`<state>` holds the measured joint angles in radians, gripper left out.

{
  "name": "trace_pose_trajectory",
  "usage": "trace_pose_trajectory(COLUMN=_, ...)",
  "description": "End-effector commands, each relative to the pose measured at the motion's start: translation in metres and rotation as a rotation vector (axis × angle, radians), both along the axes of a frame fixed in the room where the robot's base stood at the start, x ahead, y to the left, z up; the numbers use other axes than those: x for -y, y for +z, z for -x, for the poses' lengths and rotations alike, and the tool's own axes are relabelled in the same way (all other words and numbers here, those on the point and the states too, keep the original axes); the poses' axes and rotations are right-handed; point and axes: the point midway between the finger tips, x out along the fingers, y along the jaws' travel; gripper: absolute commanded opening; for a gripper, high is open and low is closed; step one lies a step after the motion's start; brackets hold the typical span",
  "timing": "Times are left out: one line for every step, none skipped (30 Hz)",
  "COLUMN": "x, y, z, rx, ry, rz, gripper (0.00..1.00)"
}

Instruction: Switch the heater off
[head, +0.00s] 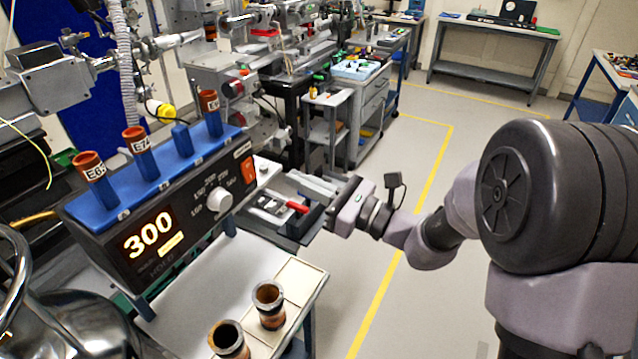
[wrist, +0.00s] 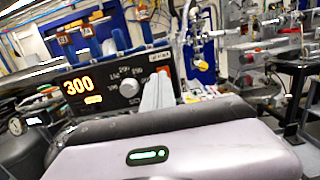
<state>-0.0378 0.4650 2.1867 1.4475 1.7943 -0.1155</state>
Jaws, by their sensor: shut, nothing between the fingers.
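The heater (head: 165,270) is a dark box with a blue rack on top. Its lit display (head: 149,235) reads 300, and it also shows in the wrist view (wrist: 78,86). A light grey knob (head: 220,200) with numbers around it sits right of the display. An orange-red switch (head: 248,168) is at the panel's right end; in the wrist view the switch (wrist: 164,72) is partly hidden behind my fingers. My gripper (head: 293,178) is shut and empty, right of the panel, its fingers pointing toward the switch end. In the wrist view its fingertips (wrist: 158,84) overlap the switch's lower part; I cannot tell if they touch.
Orange-capped tubes (head: 134,138) stand in the blue rack. Two open copper-coloured cups (head: 268,305) stand on the white bench in front. A tray with a red-handled tool (head: 296,207) lies below my gripper. Open floor (head: 440,170) is to the right.

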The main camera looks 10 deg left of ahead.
Motion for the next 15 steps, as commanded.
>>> trace_pose_trajectory(x=0.010, y=0.003, z=0.003, rx=0.000, ry=-0.004, rz=-0.001, gripper=0.00)
trace_pose_trajectory(x=0.015, y=0.004, z=0.005, rx=0.001, ry=-0.003, rz=0.000, gripper=0.00)
trace_pose_trajectory(x=0.021, y=0.005, z=0.008, rx=0.001, ry=-0.003, rz=-0.001, gripper=0.00)
trace_pose_trajectory(x=0.025, y=0.005, z=0.010, rx=0.000, ry=-0.003, rz=-0.001, gripper=0.00)
trace_pose_trajectory(x=0.028, y=0.005, z=0.011, rx=0.000, ry=-0.003, rz=0.000, gripper=0.00)
trace_pose_trajectory(x=0.032, y=0.005, z=0.012, rx=0.000, ry=-0.002, rz=0.000, gripper=0.00)
trace_pose_trajectory(x=0.034, y=0.006, z=0.013, rx=0.000, ry=-0.001, rz=-0.001, gripper=0.00)
trace_pose_trajectory(x=0.035, y=0.006, z=0.014, rx=0.000, ry=-0.001, rz=-0.001, gripper=0.00)
trace_pose_trajectory(x=0.037, y=0.006, z=0.015, rx=0.000, ry=-0.001, rz=-0.001, gripper=0.00)
trace_pose_trajectory(x=0.037, y=0.005, z=0.015, rx=0.001, ry=0.000, rz=-0.001, gripper=0.00)
trace_pose_trajectory(x=0.038, y=0.005, z=0.016, rx=0.001, ry=0.000, rz=0.000, gripper=0.00)
trace_pose_trajectory(x=0.038, y=0.005, z=0.016, rx=0.001, ry=0.000, rz=0.000, gripper=0.00)
trace_pose_trajectory(x=0.038, y=0.005, z=0.016, rx=0.001, ry=0.000, rz=-0.001, gripper=0.00)
trace_pose_trajectory(x=0.038, y=0.005, z=0.016, rx=0.001, ry=0.000, rz=-0.001, gripper=0.00)
trace_pose_trajectory(x=0.038, y=0.005, z=0.016, rx=0.001, ry=0.000, rz=-0.001, gripper=0.00)
